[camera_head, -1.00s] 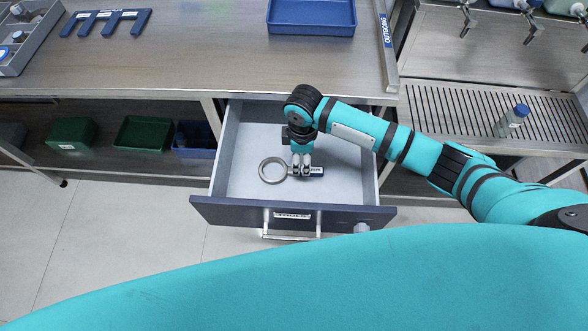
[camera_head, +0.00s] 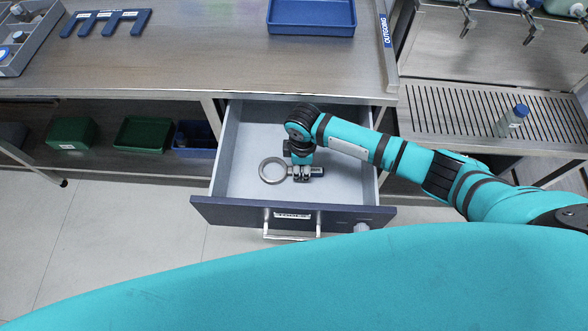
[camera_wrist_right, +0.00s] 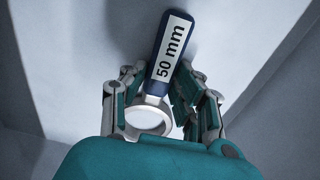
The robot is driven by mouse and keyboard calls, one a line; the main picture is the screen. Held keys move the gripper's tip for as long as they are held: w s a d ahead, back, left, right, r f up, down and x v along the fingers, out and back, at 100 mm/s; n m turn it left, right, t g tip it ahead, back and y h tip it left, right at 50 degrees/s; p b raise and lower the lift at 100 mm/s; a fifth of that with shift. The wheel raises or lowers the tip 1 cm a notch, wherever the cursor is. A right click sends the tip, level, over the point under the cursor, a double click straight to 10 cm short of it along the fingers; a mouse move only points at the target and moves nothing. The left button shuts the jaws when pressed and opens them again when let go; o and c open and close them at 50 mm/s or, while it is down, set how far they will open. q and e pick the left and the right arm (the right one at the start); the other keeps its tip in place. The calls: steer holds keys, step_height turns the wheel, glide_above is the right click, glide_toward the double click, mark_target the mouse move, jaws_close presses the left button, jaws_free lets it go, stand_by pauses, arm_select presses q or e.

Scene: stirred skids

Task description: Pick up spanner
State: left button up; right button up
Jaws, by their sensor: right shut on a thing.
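The spanner (camera_head: 318,172) lies in the open drawer (camera_head: 345,185), with its grey ring at the left and its short dark handle to the right. In the right wrist view its blue handle (camera_wrist_right: 168,50) carries a white "50 mm" label, and the ring lies nearer my palm. My right gripper (camera_head: 302,174) reaches down into the drawer and is shut on the handle close to the ring. In the wrist view its fingers (camera_wrist_right: 162,85) sit on both sides of the handle. The spanner is low, at the drawer floor. My left gripper is not in view.
The drawer walls and the dark front with its handle (camera_head: 290,236) surround the gripper. The workbench (camera_head: 200,60) overhangs the drawer's back and bears a blue tray (camera_head: 312,30). A bottle (camera_head: 513,119) stands on the slatted rack at right. The rest of the drawer floor is clear.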

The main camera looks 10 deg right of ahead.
mark_target(301, 169)
jaws_close()
steer(key=shift+r, duration=0.1)
steer(key=shift+r, duration=0.25)
step_height(301, 169, up, 9)
steer(key=shift+r, duration=0.2)
stand_by(0.4)
